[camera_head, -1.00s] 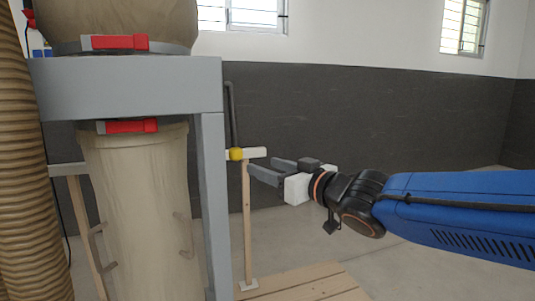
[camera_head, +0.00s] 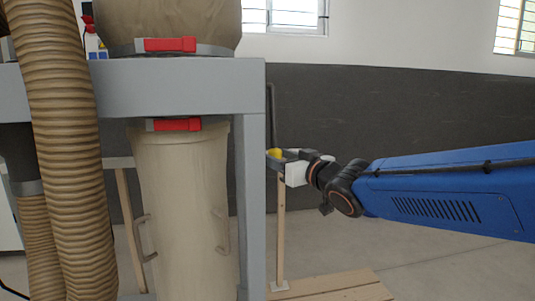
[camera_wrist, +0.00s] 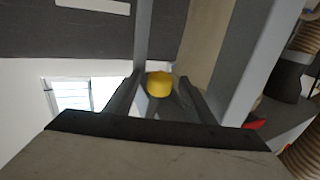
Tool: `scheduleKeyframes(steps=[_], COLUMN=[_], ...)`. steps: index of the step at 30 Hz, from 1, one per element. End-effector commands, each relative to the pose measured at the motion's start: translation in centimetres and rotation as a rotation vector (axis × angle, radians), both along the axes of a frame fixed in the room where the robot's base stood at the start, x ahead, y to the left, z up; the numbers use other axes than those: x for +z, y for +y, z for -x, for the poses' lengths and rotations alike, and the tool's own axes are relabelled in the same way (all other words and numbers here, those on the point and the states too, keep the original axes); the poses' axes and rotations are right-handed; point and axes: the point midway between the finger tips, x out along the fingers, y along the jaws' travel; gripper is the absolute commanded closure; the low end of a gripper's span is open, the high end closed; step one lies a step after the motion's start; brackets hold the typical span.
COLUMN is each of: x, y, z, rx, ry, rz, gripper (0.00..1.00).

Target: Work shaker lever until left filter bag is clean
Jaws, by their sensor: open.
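The shaker lever shows as a dark rod (camera_head: 270,112) with a yellow knob (camera_head: 275,153) at its lower end, right of the grey frame post. My gripper (camera_head: 279,157) is open at the knob. In the wrist view, the knob (camera_wrist: 160,84) lies between the two spread fingers of my gripper (camera_wrist: 159,92), with gaps at its sides. The lower part of a beige filter bag (camera_head: 170,22) shows above the grey frame, held by a red-latched band. Its top is out of view. I cannot tell if it is the left bag or how clean it is.
A beige lower container (camera_head: 185,205) with side handles hangs under the grey frame (camera_head: 180,85). A ribbed tan hose (camera_head: 65,150) stands at the left. A wooden pallet (camera_head: 330,288) lies on the floor below my arm. The floor at the right is clear.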

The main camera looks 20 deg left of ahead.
Motion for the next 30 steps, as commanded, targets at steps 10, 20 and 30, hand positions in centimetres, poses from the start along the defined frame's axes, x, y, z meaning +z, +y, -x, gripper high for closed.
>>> scheduleKeyframes(steps=[10,20,30], x=[0.0,0.0,0.0], y=[3.6,4.4,4.3], z=[-2.7,-3.2,-3.2], rx=[-0.001,-0.001,-0.001], ry=[0.001,0.001,0.001], rz=[0.001,0.001,0.001], gripper=[0.51,0.51,0.99])
